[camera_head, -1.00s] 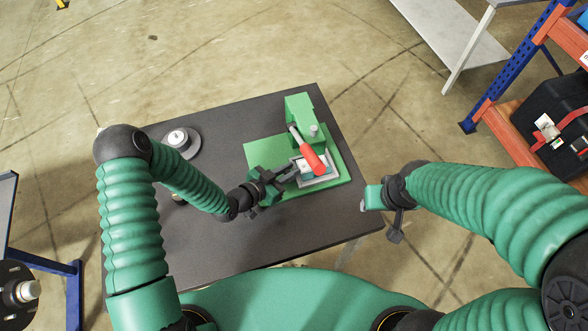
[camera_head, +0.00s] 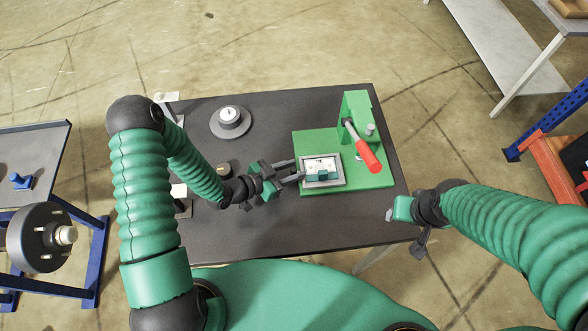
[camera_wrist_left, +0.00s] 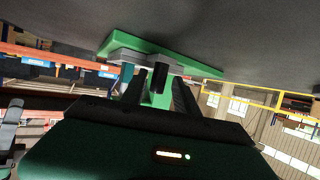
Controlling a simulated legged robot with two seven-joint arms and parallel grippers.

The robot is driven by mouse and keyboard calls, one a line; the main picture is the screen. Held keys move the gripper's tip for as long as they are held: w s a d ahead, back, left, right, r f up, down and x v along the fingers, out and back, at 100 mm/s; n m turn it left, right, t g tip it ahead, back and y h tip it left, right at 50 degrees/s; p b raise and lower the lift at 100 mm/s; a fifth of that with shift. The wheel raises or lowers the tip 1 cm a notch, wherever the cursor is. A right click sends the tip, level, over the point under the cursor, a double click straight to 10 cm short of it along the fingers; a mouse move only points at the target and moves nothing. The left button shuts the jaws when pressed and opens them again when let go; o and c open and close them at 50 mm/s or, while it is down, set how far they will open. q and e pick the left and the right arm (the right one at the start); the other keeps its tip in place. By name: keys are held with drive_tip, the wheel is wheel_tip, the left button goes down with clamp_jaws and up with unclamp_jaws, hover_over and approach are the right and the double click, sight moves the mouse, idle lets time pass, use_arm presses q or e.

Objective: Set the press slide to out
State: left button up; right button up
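The green press (camera_head: 343,185) stands on the dark table, with a column at its back and a red-handled lever (camera_head: 368,155) pointing toward me. Its grey slide (camera_head: 322,184), carrying a pale plate and a teal block, sits at the left part of the base, clear of the lever. My left gripper (camera_head: 295,171) is at the slide's left edge, fingers apart. In the left wrist view a dark upright piece (camera_wrist_left: 160,76) shows between the spread fingers, with gaps at both sides. My right gripper (camera_head: 390,214) hangs off the table's right front edge, away from the press; its fingers are unclear.
A side table (camera_head: 35,165) stands at the far left. The table's front middle is clear.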

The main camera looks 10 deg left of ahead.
use_arm(q)
drive_tip(key=shift+a+f, duration=0.1)
drive_tip(key=shift+a, duration=0.1)
use_arm(e)
drive_tip(key=shift+a, duration=0.25)
use_arm(q)
drive_tip(key=shift+d, duration=0.35)
use_arm(e)
drive_tip(key=shift+d, duration=0.35)
use_arm(q)
drive_tip(key=shift+s+a, duration=0.1)
drive_tip(key=shift+a, duration=0.15)
drive_tip(key=b+v, duration=0.1)
drive_tip(key=v, duration=1.5)
drive_tip(key=shift+s, duration=0.15)
use_arm(e)
drive_tip(key=shift+a+f, duration=0.15)
drive_tip(key=shift+f, duration=0.5)
use_arm(q)
drive_tip(key=shift+a, duration=0.1)
